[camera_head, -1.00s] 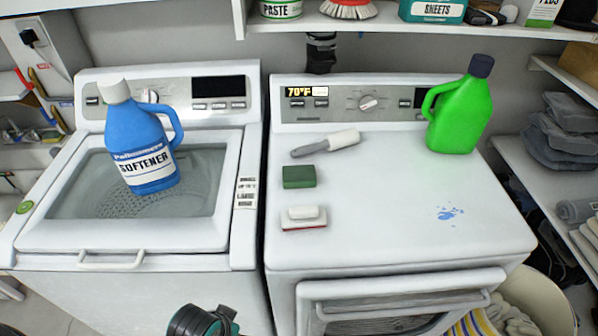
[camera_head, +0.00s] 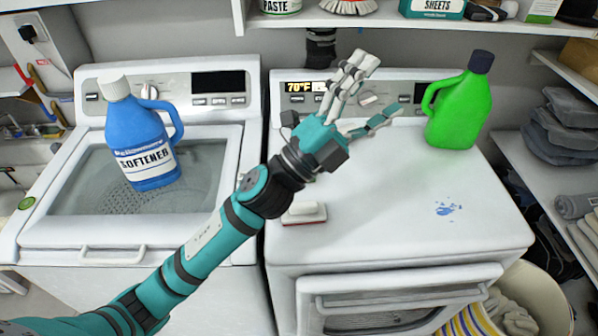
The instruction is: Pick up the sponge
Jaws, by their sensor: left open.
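The green block that looks like the sponge is hidden in this view, behind my left wrist and hand. My left gripper (camera_head: 372,88) is a teal and grey hand with its fingers spread open and empty. It is over the back middle of the right machine's white top (camera_head: 400,215), with the fingertips toward the control panel. A small white and red block (camera_head: 303,213) lies on the top, just below my wrist. My right gripper is not in view.
A green jug (camera_head: 458,110) stands at the back right of the top, right of my fingers. A blue softener bottle (camera_head: 138,140) stands on the left washer. A blue spill (camera_head: 447,209) marks the right part. A shelf (camera_head: 400,24) hangs above.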

